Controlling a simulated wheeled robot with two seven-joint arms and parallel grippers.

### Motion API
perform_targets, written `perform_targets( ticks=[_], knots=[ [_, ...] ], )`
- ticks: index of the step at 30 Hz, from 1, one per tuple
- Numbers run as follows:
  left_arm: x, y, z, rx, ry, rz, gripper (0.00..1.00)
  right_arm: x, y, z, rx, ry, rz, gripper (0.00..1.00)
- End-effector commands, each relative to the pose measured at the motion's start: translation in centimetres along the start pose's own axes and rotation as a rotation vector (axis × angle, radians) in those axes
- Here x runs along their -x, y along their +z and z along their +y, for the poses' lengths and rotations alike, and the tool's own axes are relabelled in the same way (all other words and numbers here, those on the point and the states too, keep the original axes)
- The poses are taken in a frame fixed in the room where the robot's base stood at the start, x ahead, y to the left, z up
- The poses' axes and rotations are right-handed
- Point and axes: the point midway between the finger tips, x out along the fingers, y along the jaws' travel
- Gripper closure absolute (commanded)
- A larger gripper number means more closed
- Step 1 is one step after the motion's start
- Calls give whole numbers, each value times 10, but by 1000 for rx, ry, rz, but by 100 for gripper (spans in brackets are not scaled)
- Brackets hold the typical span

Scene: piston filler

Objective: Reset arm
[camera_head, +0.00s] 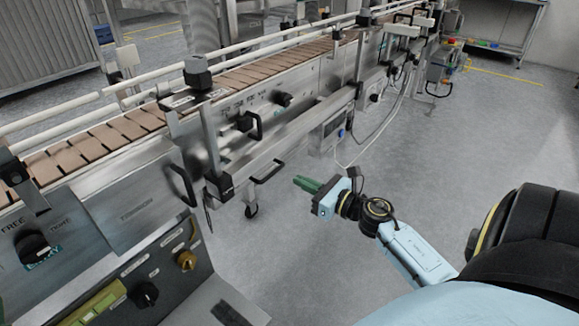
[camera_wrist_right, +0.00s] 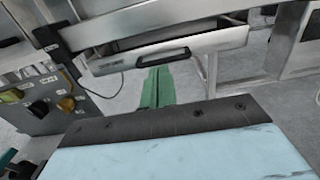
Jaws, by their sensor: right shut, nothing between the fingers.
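My right gripper (camera_head: 306,184) has green fingers and a light blue arm that comes in from the lower right in the head view. It is held in open air over the grey floor, to the right of the conveyor machine (camera_head: 228,152), and touches nothing I can see. In the right wrist view the green fingers (camera_wrist_right: 157,88) lie together, shut with nothing between them. They point toward a drawer-like steel panel with a black handle (camera_wrist_right: 162,57). My left gripper is not in view.
A conveyor with brown slats (camera_head: 120,132) runs from lower left to upper right. A control panel with knobs (camera_head: 146,293) stands at lower left. A wheeled table (camera_head: 497,30) stands at the far right. The floor (camera_head: 420,150) right of the conveyor is mostly clear; thin cables hang beside the machine.

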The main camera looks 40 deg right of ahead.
Motion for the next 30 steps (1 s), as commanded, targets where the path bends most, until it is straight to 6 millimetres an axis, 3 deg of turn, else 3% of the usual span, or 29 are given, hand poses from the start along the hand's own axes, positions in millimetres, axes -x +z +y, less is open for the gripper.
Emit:
perform_targets(
  ticks=[3,7,15,18,20,23,30],
  knots=[
    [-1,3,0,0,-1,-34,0,18,0,0,-2,-1,1,100],
    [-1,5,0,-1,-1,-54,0,27,0,0,0,-1,1,100],
    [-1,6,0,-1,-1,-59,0,29,0,0,-2,0,0,100],
    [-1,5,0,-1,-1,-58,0,26,4,10,-61,11,-20,100],
    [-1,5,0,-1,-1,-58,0,22,11,25,-163,30,-49,100],
    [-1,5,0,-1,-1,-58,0,12,33,67,-468,91,-122,100],
    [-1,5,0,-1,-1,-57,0,8,109,187,-1559,362,-215,100]
  ],
)
